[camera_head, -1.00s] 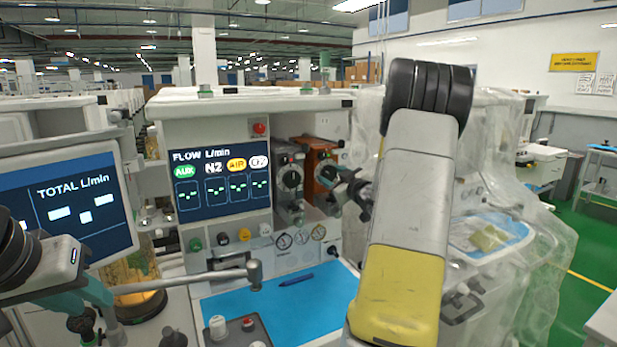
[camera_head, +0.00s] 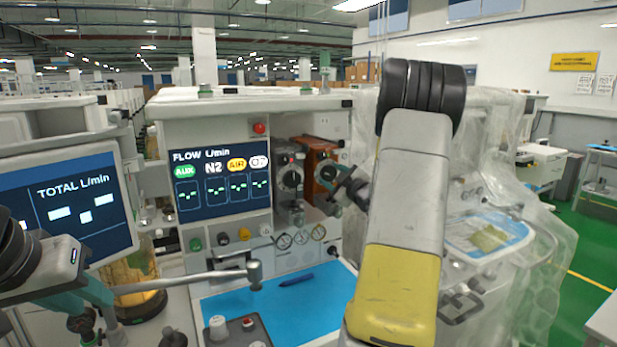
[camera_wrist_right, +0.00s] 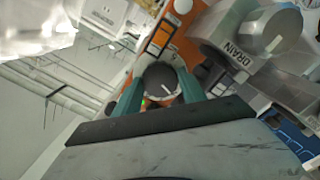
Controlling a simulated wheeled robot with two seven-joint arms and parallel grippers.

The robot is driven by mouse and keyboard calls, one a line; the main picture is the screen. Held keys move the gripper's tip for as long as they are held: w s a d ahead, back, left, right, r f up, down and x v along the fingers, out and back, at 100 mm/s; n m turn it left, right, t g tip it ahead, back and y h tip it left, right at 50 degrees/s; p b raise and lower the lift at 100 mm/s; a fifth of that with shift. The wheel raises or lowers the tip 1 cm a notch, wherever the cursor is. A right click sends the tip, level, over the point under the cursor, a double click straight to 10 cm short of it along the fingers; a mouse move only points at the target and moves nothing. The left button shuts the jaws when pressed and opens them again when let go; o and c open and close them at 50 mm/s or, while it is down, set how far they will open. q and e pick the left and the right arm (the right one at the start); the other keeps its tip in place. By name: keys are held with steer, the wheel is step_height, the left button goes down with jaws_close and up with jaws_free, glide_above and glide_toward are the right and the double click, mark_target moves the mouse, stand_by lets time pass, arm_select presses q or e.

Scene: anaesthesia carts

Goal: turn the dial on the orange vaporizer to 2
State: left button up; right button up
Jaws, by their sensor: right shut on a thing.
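The orange vaporizer (camera_head: 323,158) stands at the right end of the machine's front, beside a grey vaporizer (camera_head: 290,177). In the right wrist view its orange body (camera_wrist_right: 183,42) shows behind its dark round dial (camera_wrist_right: 165,82), which has a white line on its face. My right gripper (camera_head: 335,180) is at this dial; its teal fingers lie on either side of it, shut on it (camera_wrist_right: 163,92). The dial's numbers cannot be read. My left gripper (camera_head: 88,322) is low at the left, partly cut off by the frame edge; its jaws are unclear.
A flow screen (camera_head: 222,182) is left of the vaporizers, and another screen (camera_head: 68,205) stands further left. A blue mat (camera_head: 290,312) with a pen (camera_head: 296,280) covers the worktop. A jointed metal arm (camera_head: 254,275) reaches over it. Plastic-draped equipment (camera_head: 500,210) stands at the right.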

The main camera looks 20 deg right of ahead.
steer(key=o, duration=1.4)
steer(key=shift+f, duration=0.1)
steer(key=shift+c, duration=0.2)
